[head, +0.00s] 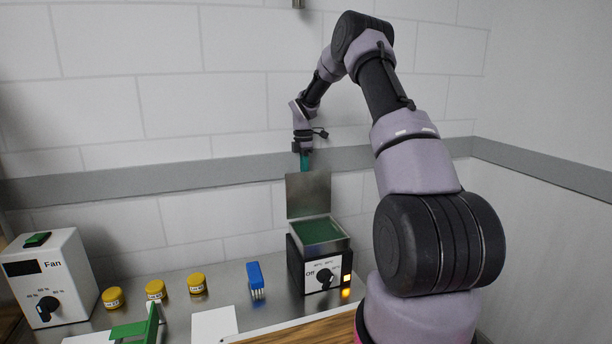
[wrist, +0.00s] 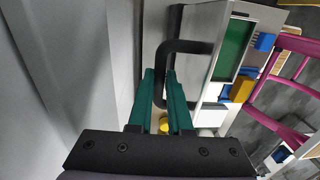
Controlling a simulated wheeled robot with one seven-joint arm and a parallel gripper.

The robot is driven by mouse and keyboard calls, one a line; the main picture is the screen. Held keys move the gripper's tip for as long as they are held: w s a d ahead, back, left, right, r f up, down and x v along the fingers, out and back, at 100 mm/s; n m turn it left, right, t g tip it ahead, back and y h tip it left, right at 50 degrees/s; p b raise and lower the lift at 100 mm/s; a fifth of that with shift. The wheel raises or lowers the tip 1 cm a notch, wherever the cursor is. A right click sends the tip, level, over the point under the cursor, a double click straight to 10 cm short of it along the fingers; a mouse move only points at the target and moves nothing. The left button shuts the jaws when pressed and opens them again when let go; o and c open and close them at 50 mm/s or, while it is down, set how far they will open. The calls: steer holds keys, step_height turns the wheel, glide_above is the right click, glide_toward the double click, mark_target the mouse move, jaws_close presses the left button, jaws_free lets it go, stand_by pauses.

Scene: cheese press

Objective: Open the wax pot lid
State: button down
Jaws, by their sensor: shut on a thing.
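The wax pot (head: 318,271) is a dark box with a dial and a lit orange lamp, at the back right of the counter in the head view. Its metal lid (head: 308,195) stands upright at the rear edge, so the pot is open. Green wax (head: 320,230) shows inside, and also in the wrist view (wrist: 232,48). My gripper (head: 305,160) is at the top of the raised lid. In the wrist view its teal fingers (wrist: 160,82) are closed around the black lid handle (wrist: 185,47). The handle is hidden in the head view.
A blue brush (head: 256,278) stands left of the pot. Several yellow-lidded jars (head: 155,289) and a white Fan box (head: 50,278) are further left. A green stand (head: 140,327) and a white board (head: 214,324) lie in front. The tiled wall is close behind the lid.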

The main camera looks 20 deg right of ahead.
steer(key=shift+w, duration=0.15)
steer(key=c, duration=0.8)
jaws_free()
steer(key=shift+c, duration=0.2)
steer(key=shift+r, duration=0.1)
step_height(320, 180, up, 10)
